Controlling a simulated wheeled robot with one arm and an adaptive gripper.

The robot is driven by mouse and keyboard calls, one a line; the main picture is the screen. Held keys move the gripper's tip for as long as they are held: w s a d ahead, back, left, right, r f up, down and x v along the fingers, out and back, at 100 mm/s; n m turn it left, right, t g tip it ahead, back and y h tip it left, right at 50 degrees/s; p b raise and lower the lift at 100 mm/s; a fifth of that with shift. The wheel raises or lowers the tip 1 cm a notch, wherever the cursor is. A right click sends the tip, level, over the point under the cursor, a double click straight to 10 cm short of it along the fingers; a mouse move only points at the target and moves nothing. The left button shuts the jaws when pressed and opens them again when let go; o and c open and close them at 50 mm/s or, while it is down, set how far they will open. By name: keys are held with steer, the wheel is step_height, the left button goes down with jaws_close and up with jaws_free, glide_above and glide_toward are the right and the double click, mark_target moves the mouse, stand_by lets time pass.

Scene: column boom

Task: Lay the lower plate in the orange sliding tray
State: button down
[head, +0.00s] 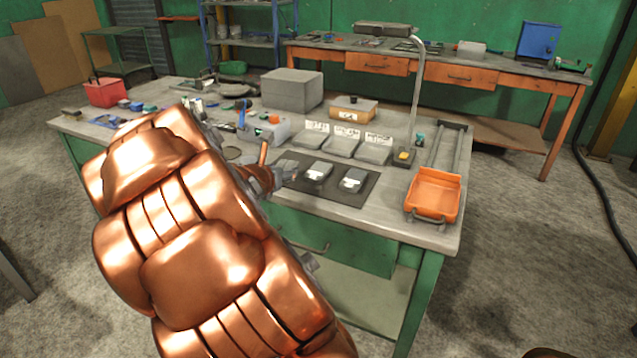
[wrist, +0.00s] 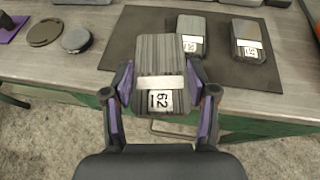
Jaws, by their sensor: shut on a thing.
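My gripper (wrist: 160,95) is shut on a grey ridged plate (wrist: 160,60) with a pale band and a white number label, seemingly 62. In the head view the held plate (head: 288,167) is partly hidden by my arm, at the left end of the dark mat (head: 335,195). I cannot tell whether it touches the mat. Two similar labelled plates, the middle one (head: 319,171) and the right one (head: 353,180), lie on the mat; their numbers are too small to read surely. The orange sliding tray (head: 433,190) is empty, at the bench's right front corner on rails.
Three grey blocks with white cards (head: 345,143) stand behind the mat. A curved metal post (head: 416,100) rises between them and the tray rails. Bare bench lies between mat and tray.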

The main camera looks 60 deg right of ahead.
steer(key=s+d, duration=0.1)
steer(key=s, duration=0.1)
steer(key=s+d+f+m+g, duration=0.1)
steer(key=s, duration=0.1)
steer(key=s+d+m+g+b, duration=0.1)
steer(key=s+d, duration=0.1)
steer(key=s, duration=0.1)
steer(key=shift+d+f, duration=0.1)
steer(key=shift+f, duration=0.15)
steer(key=w+d+p, duration=0.1)
steer(key=w+d, duration=0.1)
steer(key=w, duration=0.2)
steer(key=w+d+f+p, duration=0.1)
steer(key=w+d+p, duration=0.1)
steer(key=w+d, duration=0.1)
steer(key=w+d+p, duration=0.2)
steer(key=w+d, duration=0.1)
steer(key=w, duration=0.2)
steer(key=shift+w+d+f, duration=0.2)
steer(key=shift+w, duration=0.2)
steer(key=shift+w+d+f, duration=0.1)
steer(key=shift+w+f, duration=0.05)
steer(key=shift+f, duration=0.05)
steer(key=shift+f+p, duration=0.3)
steer(key=shift+f, duration=1.3)
steer(key=shift+f, duration=0.1)
steer(key=shift+c, duration=1.6)
jaws_free()
